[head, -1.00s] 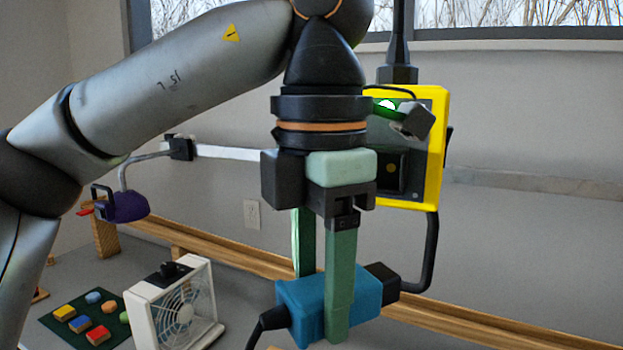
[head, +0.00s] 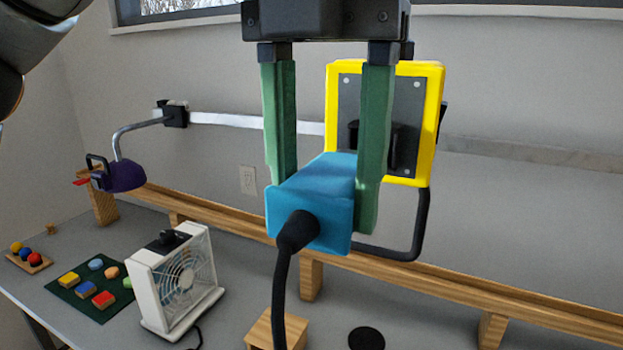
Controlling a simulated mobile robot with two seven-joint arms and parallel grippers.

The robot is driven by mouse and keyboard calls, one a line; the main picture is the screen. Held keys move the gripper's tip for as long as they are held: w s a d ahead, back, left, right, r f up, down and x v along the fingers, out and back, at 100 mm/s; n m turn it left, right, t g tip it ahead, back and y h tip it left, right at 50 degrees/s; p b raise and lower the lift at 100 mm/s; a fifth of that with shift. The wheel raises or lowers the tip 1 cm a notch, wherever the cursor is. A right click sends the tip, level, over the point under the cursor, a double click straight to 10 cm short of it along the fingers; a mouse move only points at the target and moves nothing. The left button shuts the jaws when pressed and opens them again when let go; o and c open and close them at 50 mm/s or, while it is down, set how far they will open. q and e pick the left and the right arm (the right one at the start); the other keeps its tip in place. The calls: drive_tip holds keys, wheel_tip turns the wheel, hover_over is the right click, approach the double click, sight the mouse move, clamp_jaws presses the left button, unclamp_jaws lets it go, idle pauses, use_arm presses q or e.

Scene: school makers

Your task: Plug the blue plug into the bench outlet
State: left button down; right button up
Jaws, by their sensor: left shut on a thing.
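The blue plug (head: 332,190) is a blue block with a thick black cord leaving its near end. My left gripper (head: 322,200) points down and is shut on the plug, with one green finger on each side. The plug is held in the air, its cord end toward me and its far end hidden. The bench outlet (head: 434,125) is a yellow-framed box with a grey face, behind and to the upper right of the plug. A dark socket part on its face is partly covered by the right finger. I cannot tell the gap between plug and outlet. My right gripper is not in view.
A white fan (head: 176,280) stands on the bench at left, by a green board (head: 88,292) with coloured pieces. A purple lamp (head: 125,177) hangs from a wall arm. A wooden rail (head: 450,289) runs along the back. A wooden block (head: 262,333) sits below the plug.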

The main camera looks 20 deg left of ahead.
sight(355, 150)
use_arm(q)
drive_tip(key=shift+w, duration=2.1)
drive_tip(key=shift+w+d, duration=0.1)
drive_tip(key=shift+w, duration=1.25)
drive_tip(key=shift+c, duration=0.9)
unclamp_jaws()
